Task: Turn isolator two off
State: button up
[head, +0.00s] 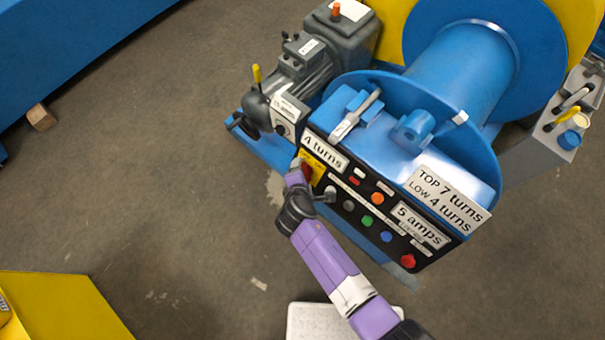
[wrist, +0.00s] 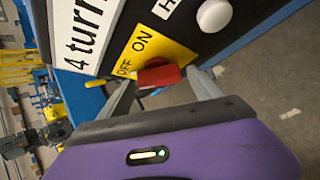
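A red rotary isolator knob (wrist: 158,76) sits on a yellow plate (wrist: 160,45) marked OFF and ON, on the black control panel. I cannot read an isolator number on it, nor tell clearly which mark the knob points to. My gripper (wrist: 161,82) is open in the wrist view, with one finger on each side of the knob and small gaps between. In the head view my gripper (head: 297,178) is at the panel's left end and partly hides the knob (head: 306,171) and its yellow plate (head: 325,157).
The panel (head: 345,205) carries several coloured buttons, including a green one (head: 367,221) and a red one (head: 408,260). A grey motor (head: 310,65) stands behind.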

dwell(0.3)
jog(key=v, duration=0.8)
jog(key=shift+w, duration=0.1)
dwell(0.5)
